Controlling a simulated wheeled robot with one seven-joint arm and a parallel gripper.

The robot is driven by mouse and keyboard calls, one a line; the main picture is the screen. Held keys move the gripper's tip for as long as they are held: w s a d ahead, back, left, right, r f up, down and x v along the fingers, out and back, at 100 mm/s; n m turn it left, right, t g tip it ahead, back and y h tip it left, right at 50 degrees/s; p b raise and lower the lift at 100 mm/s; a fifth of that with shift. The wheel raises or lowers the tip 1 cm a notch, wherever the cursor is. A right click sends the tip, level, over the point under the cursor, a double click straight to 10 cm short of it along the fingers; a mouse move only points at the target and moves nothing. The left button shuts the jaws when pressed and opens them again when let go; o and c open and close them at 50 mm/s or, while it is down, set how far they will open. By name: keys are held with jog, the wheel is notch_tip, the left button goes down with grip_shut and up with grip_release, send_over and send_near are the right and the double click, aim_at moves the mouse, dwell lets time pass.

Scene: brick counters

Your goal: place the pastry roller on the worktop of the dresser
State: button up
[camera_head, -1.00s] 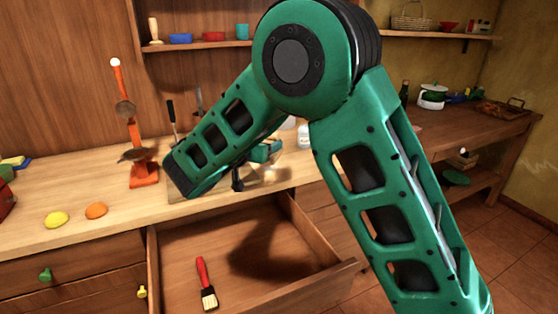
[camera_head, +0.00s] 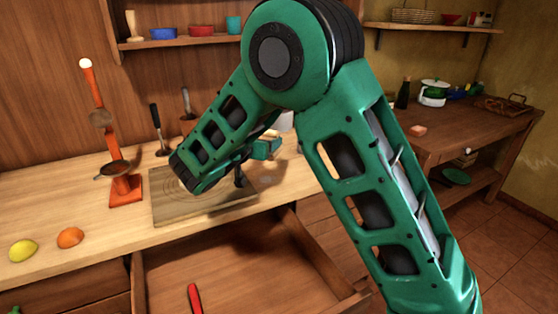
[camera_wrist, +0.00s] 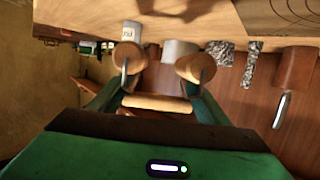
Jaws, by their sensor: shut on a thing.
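The pastry roller (camera_wrist: 157,102) is pale wood with metal arms and shows in the wrist view. My gripper (camera_wrist: 158,92) is shut on it. In the head view my gripper (camera_head: 262,150) is over the dresser's worktop (camera_head: 80,208), to the right of the cutting board, and my arm largely hides the roller there. The worktop also spans the top of the wrist view (camera_wrist: 100,14). I cannot tell whether the roller touches the worktop.
A cutting board (camera_head: 168,212), an orange stand (camera_head: 125,190), a lemon (camera_head: 22,250) and an orange (camera_head: 70,238) are on the worktop. An open drawer (camera_head: 225,280) sticks out below, with a red-handled brush (camera_head: 195,298). A side table (camera_head: 470,130) stands at right.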

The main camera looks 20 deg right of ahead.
send_over(280, 170)
jog(key=f, duration=0.4)
jog(key=shift+w+d+f, duration=0.1)
jog(key=shift+w+f, duration=0.1)
jog(key=shift+w, duration=0.15)
jog(key=shift+f, duration=2)
jog(key=shift+s+f, duration=0.1)
jog(key=shift+f, duration=0.25)
jog(key=shift+s+f, duration=0.1)
jog(key=shift+f, duration=0.3)
jog(key=o, duration=1.6)
jog(key=shift+s+f, duration=0.1)
jog(key=shift+r, duration=0.4)
jog(key=v, duration=0.8)
jog(key=r+v, duration=0.1)
jog(key=v, duration=0.3)
jog(key=shift+w, duration=0.25)
